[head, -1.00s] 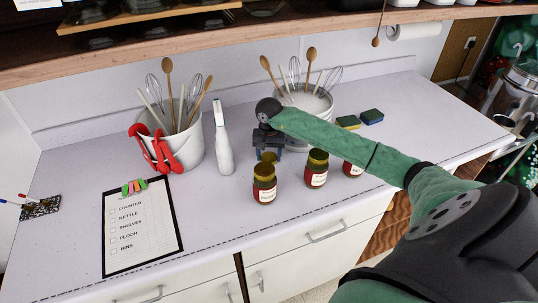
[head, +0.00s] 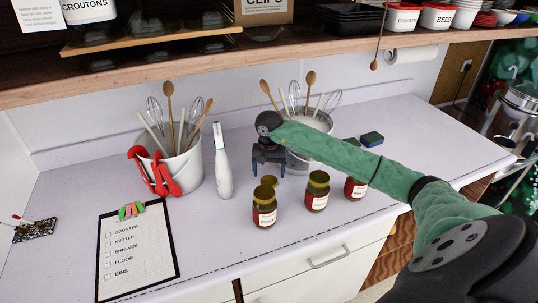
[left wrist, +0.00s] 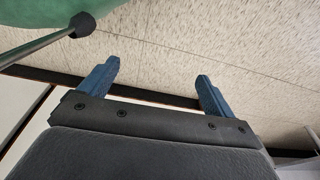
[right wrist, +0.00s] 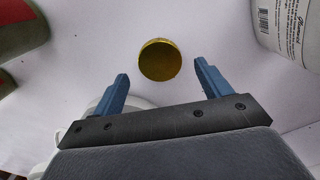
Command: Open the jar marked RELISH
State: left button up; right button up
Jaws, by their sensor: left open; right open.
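Three jars with gold-olive lids and red-and-white labels stand on the counter in the head view: a left jar (head: 264,212), a middle jar (head: 317,192) and a right jar (head: 355,188). Their labels are too small to read, so I cannot tell which is RELISH. My left gripper (left wrist: 157,72) is open and empty.
A spray bottle (head: 223,170) and a utensil bucket (head: 180,168) with red tongs stand left of the jars. Another utensil bucket (head: 318,122) is behind my right gripper. A clipboard (head: 138,250) lies at front left. A sponge (head: 372,139) lies behind the right jar.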

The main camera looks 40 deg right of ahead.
aim_at(269, 180)
pick_arm(q)
notch_tip(269, 180, up, 8)
jog(key=w+d+b, duration=0.2)
jog(key=b, duration=0.1)
jog(key=shift+w+d+r+g+b, duration=0.25)
jog(key=shift+w+d+g+b, duration=0.05)
jog(key=shift+w+d+g, duration=0.1)
pick_arm(e)
notch_tip(269, 180, up, 9)
jog(key=shift+f, duration=0.15)
jog(key=shift+a, duration=0.1)
